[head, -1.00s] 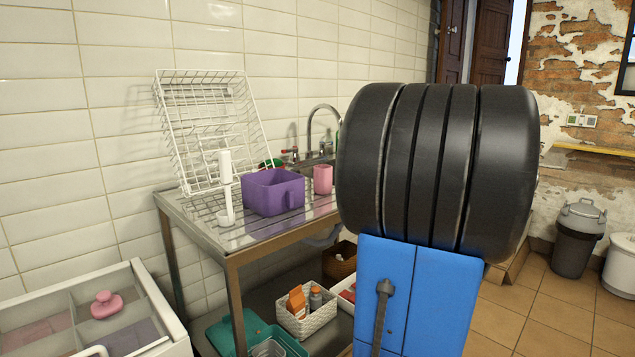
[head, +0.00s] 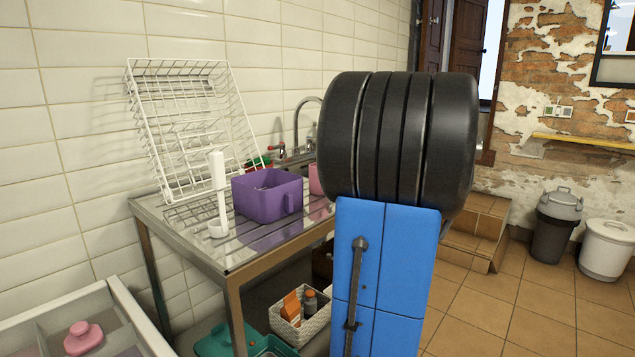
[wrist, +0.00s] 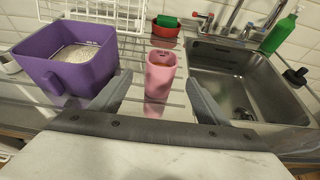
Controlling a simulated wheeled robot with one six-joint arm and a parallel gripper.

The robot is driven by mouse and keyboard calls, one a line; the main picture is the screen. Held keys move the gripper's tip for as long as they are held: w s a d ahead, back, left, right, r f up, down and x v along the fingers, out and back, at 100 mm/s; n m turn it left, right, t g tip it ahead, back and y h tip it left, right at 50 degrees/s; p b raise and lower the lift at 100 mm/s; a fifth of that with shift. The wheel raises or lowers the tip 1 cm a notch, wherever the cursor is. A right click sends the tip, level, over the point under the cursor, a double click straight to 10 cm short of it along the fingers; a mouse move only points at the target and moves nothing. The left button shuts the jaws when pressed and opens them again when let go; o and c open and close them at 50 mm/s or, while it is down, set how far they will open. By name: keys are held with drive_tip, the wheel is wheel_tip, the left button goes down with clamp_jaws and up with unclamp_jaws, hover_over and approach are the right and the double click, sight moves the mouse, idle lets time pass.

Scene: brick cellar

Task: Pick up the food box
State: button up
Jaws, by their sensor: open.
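A purple box (head: 262,203) with a handle stands on the metal sink counter; I cannot tell for sure that it is the food box. In the wrist view this purple box (wrist: 62,72) is at the left, open on top, with something pale inside. My gripper (wrist: 157,97) is open and empty. Its left finger overlaps the box's right side in the picture, and a pink cup (wrist: 160,77) shows between and beyond the fingers. In the head view my arm hides the gripper.
The metal counter (head: 190,229) holds a white wire rack (head: 185,130) and a white upright holder (head: 218,190). A sink basin (wrist: 245,80) and green bottle (wrist: 280,33) are at the right. A white basket (head: 301,322) with an orange carton sits below.

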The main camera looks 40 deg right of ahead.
sight(310, 177)
drive_tip(key=x, duration=0.7)
drive_tip(key=shift+w+f, duration=0.15)
drive_tip(key=shift+w, duration=0.25)
drive_tip(key=shift+f+x, duration=0.1)
drive_tip(key=shift+x, duration=1.2)
drive_tip(key=shift+f+x, duration=0.15)
drive_tip(key=shift+x, duration=1.2)
drive_tip(key=shift+s+r, duration=0.1)
drive_tip(key=shift+s, duration=0.05)
drive_tip(key=c, duration=1.2)
